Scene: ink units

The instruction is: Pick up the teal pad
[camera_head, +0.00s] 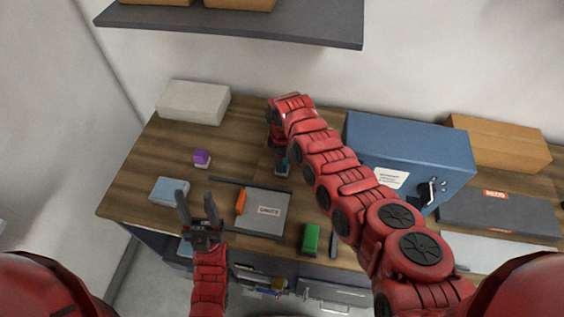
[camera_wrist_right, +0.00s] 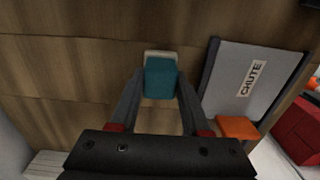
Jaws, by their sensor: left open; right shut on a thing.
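The teal pad (camera_wrist_right: 160,80) is between the fingers of my right gripper (camera_wrist_right: 160,86) in the right wrist view, and the gripper is shut on it. A pale base (camera_wrist_right: 158,53) shows just beyond the pad; I cannot tell whether they touch. In the head view the teal pad (camera_head: 283,163) shows small near the table's middle, below the end of my right arm, and the gripper around it is partly hidden. My left gripper (camera_head: 195,196) is open and empty, near the table's front edge at left.
A grey chute plate (camera_head: 264,222) with an orange block (camera_head: 240,202) lies in front. A purple cube (camera_head: 202,157), light blue box (camera_head: 169,190), white box (camera_head: 194,101) and green block (camera_head: 310,239) stand around. A blue cabinet (camera_head: 410,150) is at right. A shelf (camera_head: 230,26) hangs above.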

